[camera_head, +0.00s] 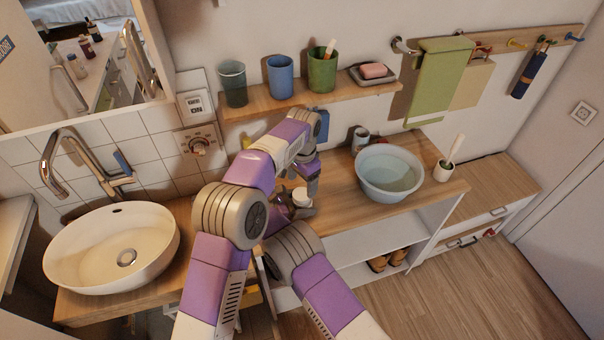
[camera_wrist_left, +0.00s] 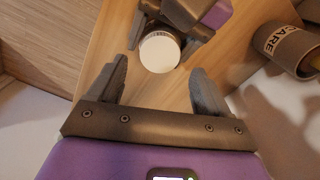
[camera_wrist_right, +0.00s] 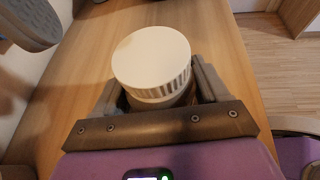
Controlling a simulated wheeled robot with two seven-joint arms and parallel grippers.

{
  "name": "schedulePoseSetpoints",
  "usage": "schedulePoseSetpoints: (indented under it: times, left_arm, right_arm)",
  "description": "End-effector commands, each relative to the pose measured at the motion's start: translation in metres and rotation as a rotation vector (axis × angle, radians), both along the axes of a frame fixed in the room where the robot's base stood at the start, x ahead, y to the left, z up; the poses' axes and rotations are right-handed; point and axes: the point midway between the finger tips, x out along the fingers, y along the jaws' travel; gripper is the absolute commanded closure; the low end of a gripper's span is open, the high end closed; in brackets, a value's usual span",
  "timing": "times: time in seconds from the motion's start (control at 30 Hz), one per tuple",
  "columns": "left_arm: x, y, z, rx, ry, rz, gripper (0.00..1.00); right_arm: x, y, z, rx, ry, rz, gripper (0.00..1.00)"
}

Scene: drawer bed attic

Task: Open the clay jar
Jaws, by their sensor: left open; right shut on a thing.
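The clay jar's round white ribbed lid (camera_wrist_right: 152,58) fills the middle of the right wrist view. Its body is mostly hidden below the lid. My right gripper (camera_wrist_right: 155,88) is shut on the jar, one finger on each side. In the left wrist view the white lid (camera_wrist_left: 160,52) lies just past the tips of my left gripper (camera_wrist_left: 162,78), which is open and empty. In the head view the lid (camera_head: 300,196) shows over the wooden counter, with my left gripper (camera_head: 313,180) close above it. The left fingers appear apart from the lid.
A dark cup marked "CARE" (camera_wrist_left: 285,46) is at the right of the left wrist view. A blue basin (camera_head: 389,173) stands right of the jar, and a white sink (camera_head: 85,250) is left. A shelf with cups (camera_head: 310,98) hangs above.

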Motion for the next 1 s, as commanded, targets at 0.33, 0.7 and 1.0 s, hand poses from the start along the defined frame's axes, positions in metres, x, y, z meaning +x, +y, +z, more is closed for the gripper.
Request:
schedulePoseSetpoints:
  times: [0.33,0.7,1.0]
  left_arm:
    - [0.000,0.001,-0.043,0.001,0.002,0.003,0.22]
    - [0.000,0.001,-0.046,0.000,0.000,0.004,0.28]
    - [0.000,0.001,-0.045,0.000,0.000,0.004,0.74]
  right_arm:
    - [0.000,0.000,0.001,-0.001,-0.002,0.000,1.00]
    - [0.001,0.000,0.001,-0.002,-0.003,-0.001,1.00]
    - [0.001,0.000,0.001,-0.002,-0.003,-0.001,1.00]
